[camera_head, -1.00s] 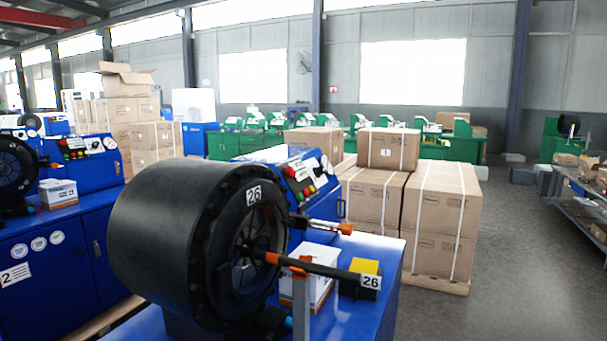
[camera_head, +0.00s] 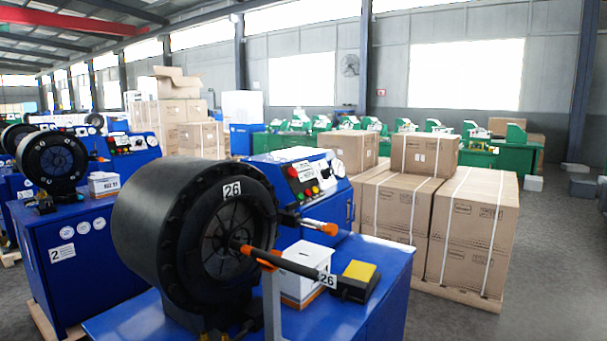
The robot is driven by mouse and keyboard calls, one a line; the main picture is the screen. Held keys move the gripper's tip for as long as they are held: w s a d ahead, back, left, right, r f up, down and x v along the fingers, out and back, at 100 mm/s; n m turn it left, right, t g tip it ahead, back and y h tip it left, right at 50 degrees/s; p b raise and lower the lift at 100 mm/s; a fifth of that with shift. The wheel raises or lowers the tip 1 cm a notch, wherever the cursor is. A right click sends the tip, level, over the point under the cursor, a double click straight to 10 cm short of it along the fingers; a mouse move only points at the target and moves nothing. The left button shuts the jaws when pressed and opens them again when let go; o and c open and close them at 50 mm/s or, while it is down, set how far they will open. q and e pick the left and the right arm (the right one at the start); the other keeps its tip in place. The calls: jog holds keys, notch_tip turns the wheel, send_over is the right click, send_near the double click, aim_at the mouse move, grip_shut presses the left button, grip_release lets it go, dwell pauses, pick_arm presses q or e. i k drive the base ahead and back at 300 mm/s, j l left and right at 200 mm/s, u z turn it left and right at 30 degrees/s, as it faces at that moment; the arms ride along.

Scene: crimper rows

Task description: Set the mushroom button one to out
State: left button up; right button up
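The nearest blue crimper is labelled 26 and has a big black round head (camera_head: 170,225). Its sloped control panel (camera_head: 310,175) is behind the head on the right. A red button (camera_head: 293,171) is at the panel's upper left, with small red, yellow and green buttons near it. Which of these is mushroom button one, and whether it is in or out, is too small to tell. Neither of my grippers is in view.
A white box (camera_head: 304,275) and a yellow-topped pedal box (camera_head: 355,281) sit on the crimper's blue top. Strapped cartons (camera_head: 470,225) on a pallet stand behind on the right. More crimpers (camera_head: 70,220) stand at the left. Grey floor (camera_head: 555,270) is open at the far right.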

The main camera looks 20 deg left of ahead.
aim_at(292, 172)
jog(key=i+l+u, duration=0.1)
jog(key=l, duration=0.35)
jog(key=i+l+u, duration=0.1)
jog(key=l, duration=0.35)
jog(key=i+l+u, duration=0.1)
jog(key=i+l, duration=0.3)
jog(key=l, duration=0.25)
jog(key=i+l+u, duration=0.25)
jog(key=i+l, duration=0.2)
jog(key=l, duration=0.25)
jog(key=i+l+u, duration=0.1)
jog(key=l, duration=0.3)
jog(key=i, duration=0.05)
